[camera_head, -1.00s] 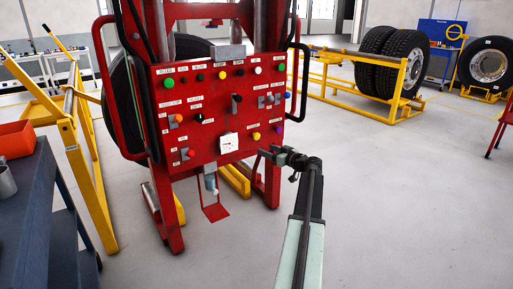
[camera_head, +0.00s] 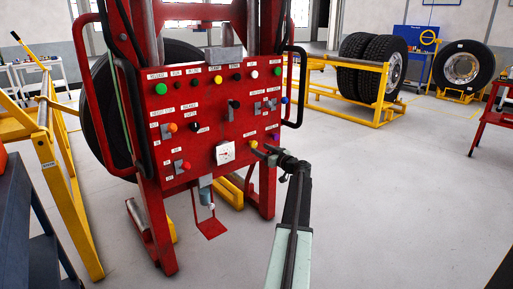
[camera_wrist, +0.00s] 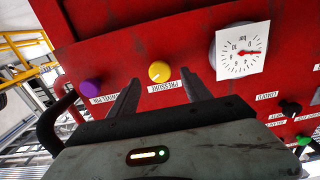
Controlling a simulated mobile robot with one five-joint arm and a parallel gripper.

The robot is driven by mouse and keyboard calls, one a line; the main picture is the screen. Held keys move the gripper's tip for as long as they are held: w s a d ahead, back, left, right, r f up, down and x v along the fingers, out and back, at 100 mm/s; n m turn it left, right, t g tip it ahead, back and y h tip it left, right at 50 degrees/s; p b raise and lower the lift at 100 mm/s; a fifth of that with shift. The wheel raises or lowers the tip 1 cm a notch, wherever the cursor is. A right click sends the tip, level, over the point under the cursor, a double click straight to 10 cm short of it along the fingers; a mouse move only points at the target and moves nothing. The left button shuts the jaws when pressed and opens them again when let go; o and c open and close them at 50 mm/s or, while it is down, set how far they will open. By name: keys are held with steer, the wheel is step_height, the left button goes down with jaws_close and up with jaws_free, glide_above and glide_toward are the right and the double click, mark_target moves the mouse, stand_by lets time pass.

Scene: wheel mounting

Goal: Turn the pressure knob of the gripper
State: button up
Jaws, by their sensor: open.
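The yellow pressure knob (camera_wrist: 159,71) is on the red control panel, with its "PRESSURE" label upside down below it in the wrist view. In the head view, the knob (camera_head: 254,145) shows at the panel's lower right, just by my fingertips. My gripper (camera_head: 264,150) is open and empty. In the wrist view its two dark fingers point at the panel on either side of the label, with the knob between and just beyond the tips. I see no clear contact; the remaining gap cannot be told.
A purple knob (camera_wrist: 90,89) sits left of the pressure knob in the wrist view, near a dark curved handle. A white dial gauge (camera_wrist: 240,52) is to the right. More buttons and switches cover the panel (camera_head: 215,125). Open floor lies right of the machine.

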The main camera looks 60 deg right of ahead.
mark_target(255, 145)
steer(key=x, duration=0.4)
steer(key=shift+w+d, duration=0.15)
steer(key=shift+w, duration=0.15)
steer(key=shift+c, duration=0.4)
steer(key=shift+s, duration=0.1)
steer(key=c, duration=1)
steer(key=shift+s+d, duration=0.1)
steer(key=shift+s, duration=0.05)
jaws_close()
